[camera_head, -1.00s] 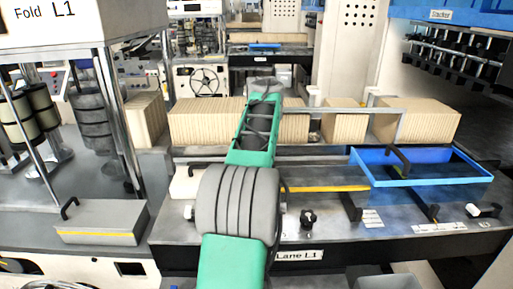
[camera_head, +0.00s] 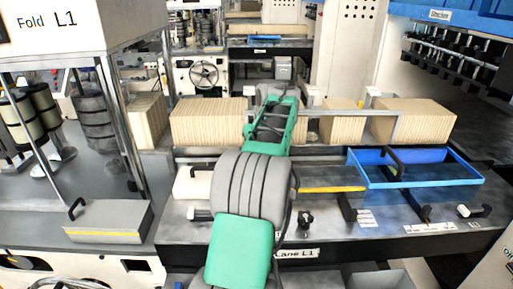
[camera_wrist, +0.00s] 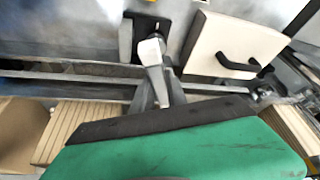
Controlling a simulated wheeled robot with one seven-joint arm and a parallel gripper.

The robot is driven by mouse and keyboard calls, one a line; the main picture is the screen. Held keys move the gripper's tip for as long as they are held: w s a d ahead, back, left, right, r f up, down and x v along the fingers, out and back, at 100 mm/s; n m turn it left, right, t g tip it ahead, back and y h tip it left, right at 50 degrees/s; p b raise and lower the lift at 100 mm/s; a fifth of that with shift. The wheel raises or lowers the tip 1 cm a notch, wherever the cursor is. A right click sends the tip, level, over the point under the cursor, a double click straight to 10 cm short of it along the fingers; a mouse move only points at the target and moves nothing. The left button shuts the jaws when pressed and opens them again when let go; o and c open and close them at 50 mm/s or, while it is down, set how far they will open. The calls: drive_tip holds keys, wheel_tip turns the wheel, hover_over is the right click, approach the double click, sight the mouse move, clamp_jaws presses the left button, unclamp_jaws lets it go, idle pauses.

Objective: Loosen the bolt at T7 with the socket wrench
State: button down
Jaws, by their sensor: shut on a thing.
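In the wrist view my gripper (camera_wrist: 158,98) is shut on a pale grey, tapered piece that looks like the socket wrench (camera_wrist: 151,53). Its wide end points away from my gripper, toward a black fitting (camera_wrist: 152,24) on the grey deck. I cannot tell whether they touch. In the head view my green and grey arm reaches over the Lane L1 deck (camera_head: 340,232), and its far end hides the gripper and the held piece. I can make out no T7 label, and I cannot tell which part is the bolt.
A cream panel (camera_wrist: 232,45) with a black handle lies beside the held piece. Rows of cardboard (camera_head: 208,122) stand behind the deck. A blue tray (camera_head: 425,184), a black clamp (camera_head: 305,218) and a white-gripped lever (camera_head: 474,211) are on the right. A grey box (camera_head: 108,219) sits left.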

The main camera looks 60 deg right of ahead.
drive_tip(key=shift+r+n+p, duration=0.2)
drive_tip(key=shift+n+p, duration=0.4)
drive_tip(key=shift+p, duration=0.5)
drive_tip(key=shift+f+n+t+y, duration=0.2)
drive_tip(key=shift+n+t+y, duration=0.1)
drive_tip(key=shift+n+y, duration=0.15)
drive_tip(key=shift+d+n+y, duration=0.15)
drive_tip(key=shift+n+y, duration=0.1)
drive_tip(key=shift+n, duration=0.9)
drive_tip(key=shift+r, duration=0.1)
drive_tip(key=shift+a, duration=0.2)
drive_tip(key=shift+d, duration=0.1)
